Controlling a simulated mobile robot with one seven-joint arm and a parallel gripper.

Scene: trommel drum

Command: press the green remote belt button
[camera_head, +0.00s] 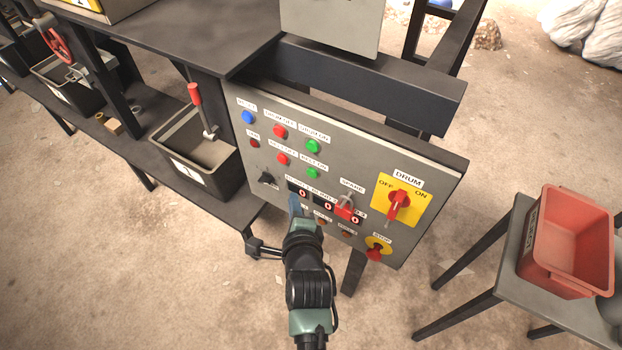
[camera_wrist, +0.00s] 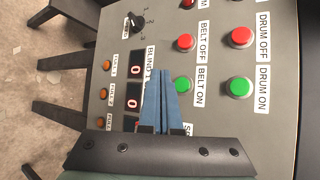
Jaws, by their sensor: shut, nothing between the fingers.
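The green BELT ON button (camera_head: 313,173) is in the second button row of the grey control panel (camera_head: 421,222). In the wrist view the BELT ON button (camera_wrist: 183,86) sits just right of my blue fingertips. My gripper (camera_head: 295,199) is shut and empty, below and left of that button in the head view. In the wrist view its fingers (camera_wrist: 162,75) come together over the panel and partly cover the BLIND label. I cannot tell how far the tips are from the panel face.
The green DRUM ON button (camera_wrist: 240,87) and red BELT OFF button (camera_wrist: 186,42) are close by. The red DRUM switch (camera_head: 398,203) and yellow-backed stop button (camera_head: 376,249) are at the panel's right. A black bin (camera_head: 215,182) stands left; a red crate (camera_head: 567,245) stands right.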

